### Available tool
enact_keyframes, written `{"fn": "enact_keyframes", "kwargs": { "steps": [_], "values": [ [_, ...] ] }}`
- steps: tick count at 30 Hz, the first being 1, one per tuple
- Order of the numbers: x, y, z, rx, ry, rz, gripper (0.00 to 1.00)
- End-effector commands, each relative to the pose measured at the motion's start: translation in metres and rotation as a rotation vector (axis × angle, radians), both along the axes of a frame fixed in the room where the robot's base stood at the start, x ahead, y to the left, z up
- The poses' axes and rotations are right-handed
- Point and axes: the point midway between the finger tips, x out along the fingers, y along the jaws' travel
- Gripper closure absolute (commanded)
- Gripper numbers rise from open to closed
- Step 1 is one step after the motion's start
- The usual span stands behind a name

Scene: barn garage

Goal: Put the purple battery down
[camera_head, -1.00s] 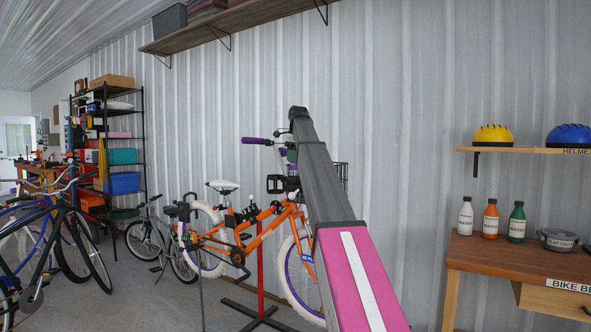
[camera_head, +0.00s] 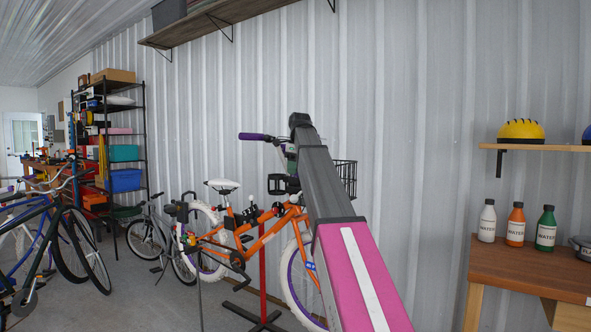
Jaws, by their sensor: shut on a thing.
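My arm, a pink and grey link, rises through the middle of the view and covers much of what lies behind it. My gripper (camera_head: 283,185) shows only as a small dark shape just left of the arm, in front of the orange bike. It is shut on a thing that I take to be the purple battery. I cannot make out the battery itself at this size. The gripper is up in the air, and no surface shows directly under it.
An orange bike (camera_head: 262,243) with purple grips stands on a red stand behind my arm. More bikes (camera_head: 85,255) are at the left. A wooden workbench (camera_head: 530,268) at the right holds several bottles. A yellow helmet (camera_head: 521,131) sits on the shelf above.

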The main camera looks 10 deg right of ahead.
Motion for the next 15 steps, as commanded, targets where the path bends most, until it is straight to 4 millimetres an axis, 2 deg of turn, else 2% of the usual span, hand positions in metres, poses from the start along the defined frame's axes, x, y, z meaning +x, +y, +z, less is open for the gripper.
{"fn": "enact_keyframes", "kwargs": {
  "steps": [1, 3, 4, 5, 15],
  "values": [
    [-0.0078, 0.0038, -0.002, 0.009, 0.018, 0.009, 1.0],
    [-0.0082, 0.0041, -0.0021, 0.009, 0.018, 0.01, 1.0],
    [-0.0085, 0.0042, -0.0023, 0.009, 0.018, 0.01, 0.62],
    [-0.0087, 0.0044, -0.0023, 0.01, 0.019, 0.01, 0.55],
    [-0.0078, 0.0036, -0.0021, 0.009, 0.018, 0.009, 0.55]
  ]
}}
